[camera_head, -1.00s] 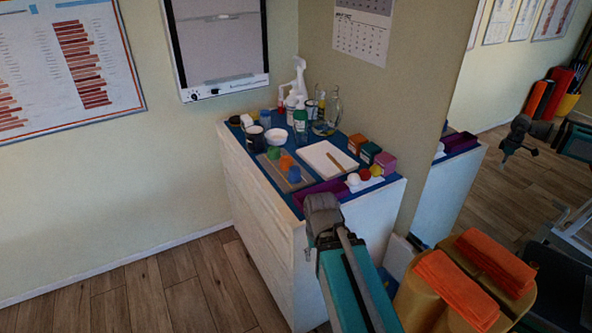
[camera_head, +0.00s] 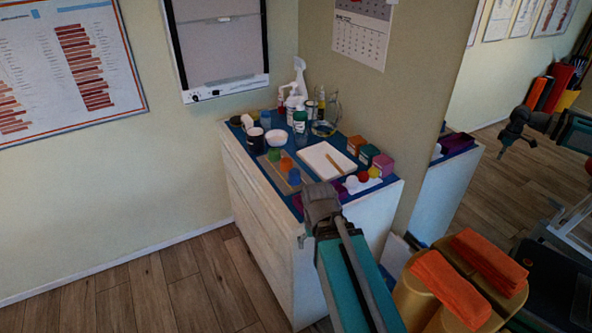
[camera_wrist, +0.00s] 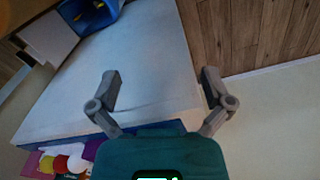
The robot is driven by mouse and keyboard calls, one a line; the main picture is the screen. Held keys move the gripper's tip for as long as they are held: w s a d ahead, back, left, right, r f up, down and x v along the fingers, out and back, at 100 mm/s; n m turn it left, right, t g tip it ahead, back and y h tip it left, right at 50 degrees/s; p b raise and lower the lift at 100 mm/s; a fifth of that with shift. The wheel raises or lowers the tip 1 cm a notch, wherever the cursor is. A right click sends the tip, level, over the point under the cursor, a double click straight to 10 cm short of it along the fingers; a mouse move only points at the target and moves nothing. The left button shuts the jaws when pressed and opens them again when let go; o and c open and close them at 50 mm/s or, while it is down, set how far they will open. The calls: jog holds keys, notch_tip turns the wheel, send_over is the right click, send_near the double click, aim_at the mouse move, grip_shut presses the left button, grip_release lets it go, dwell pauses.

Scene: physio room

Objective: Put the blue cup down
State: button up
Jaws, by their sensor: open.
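The blue cup (camera_head: 294,177) stands upright on a grey tray (camera_head: 270,170) on the cabinet top, in line with a green cup (camera_head: 274,154) and an orange cup (camera_head: 286,163). Another blue cup-like item (camera_head: 266,119) stands further back. My gripper (camera_wrist: 160,80) is open, with nothing between its fingers in the wrist view. In the head view its wrist end is at the cabinet's near edge, in front of the blue cup and apart from it. The fingertips are hidden there. The blue cup does not clearly show in the wrist view.
A white board with a wooden stick (camera_head: 327,160), small coloured boxes (camera_head: 370,155), balls (camera_head: 363,177) and bottles (camera_head: 300,118) crowd the blue cabinet top. Purple cloth lies near its front edge. Orange towels (camera_head: 440,285) rest on gold rolls at lower right. The left floor is clear.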

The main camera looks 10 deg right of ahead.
notch_tip(320, 180, up, 11)
jog(key=w+p, duration=0.2)
jog(key=p, duration=0.8)
notch_tip(320, 180, up, 7)
jog(key=n+p, duration=0.6)
jog(key=n, duration=1.1)
send_over(294, 170)
jog(key=shift+f, duration=0.1)
jog(key=shift+f, duration=0.2)
notch_tip(294, 170, down, 8)
jog(key=b, duration=0.8)
jog(key=shift+f, duration=0.15)
jog(key=shift+s+f+b, duration=0.1)
jog(key=shift+f+b, duration=2.5)
jog(key=shift+b, duration=0.2)
